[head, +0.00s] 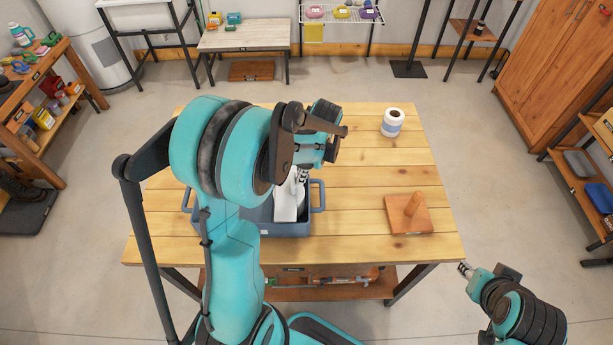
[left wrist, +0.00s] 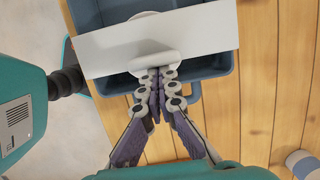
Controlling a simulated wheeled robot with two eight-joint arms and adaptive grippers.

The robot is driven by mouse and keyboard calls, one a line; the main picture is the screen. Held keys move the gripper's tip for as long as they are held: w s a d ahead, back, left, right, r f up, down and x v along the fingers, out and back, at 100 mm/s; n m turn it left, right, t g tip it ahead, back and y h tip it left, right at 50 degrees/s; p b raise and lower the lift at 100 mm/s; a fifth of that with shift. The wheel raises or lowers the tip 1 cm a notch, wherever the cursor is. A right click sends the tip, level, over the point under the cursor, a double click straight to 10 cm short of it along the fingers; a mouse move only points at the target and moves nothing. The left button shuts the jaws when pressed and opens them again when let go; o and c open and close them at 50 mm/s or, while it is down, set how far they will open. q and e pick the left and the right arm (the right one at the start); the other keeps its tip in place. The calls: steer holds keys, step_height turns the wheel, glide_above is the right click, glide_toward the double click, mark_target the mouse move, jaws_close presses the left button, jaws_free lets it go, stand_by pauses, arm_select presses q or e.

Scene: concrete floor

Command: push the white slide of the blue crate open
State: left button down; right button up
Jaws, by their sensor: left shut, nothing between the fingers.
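The blue crate (head: 272,229) stands on the wooden table, partly hidden behind my left arm. Its white slide (head: 285,211) lies across the crate. In the left wrist view the slide (left wrist: 205,30) is a flat white strip with a rounded white grip (left wrist: 153,62) at its near edge, and blue crate (left wrist: 213,68) shows on both sides. My left gripper (head: 301,176) is over the crate. In the wrist view its fingers (left wrist: 156,82) are shut and empty, tips at the grip; contact is unclear. My right gripper (head: 464,268) is off the table's front right corner, too small to judge.
A white roll (head: 392,122) stands at the table's back right. A wooden board with an upright peg (head: 411,216) sits at the right. The tabletop (head: 355,180) between crate and board is clear. Shelves and a cabinet (head: 557,65) stand away from the table.

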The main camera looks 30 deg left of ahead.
arm_select(q)
steer(key=s+a, duration=0.6)
steer(key=a, duration=0.5)
steer(key=shift+s+b, duration=0.35)
steer(key=w+d, duration=0.2)
steer(key=d, duration=0.1)
steer(key=shift+w+d+r, duration=0.1)
steer(key=shift+w+d, duration=0.05)
steer(key=shift+d, duration=0.15)
steer(key=p+v, duration=0.1)
steer(key=v, duration=0.8)
steer(key=shift+r+p, duration=0.4)
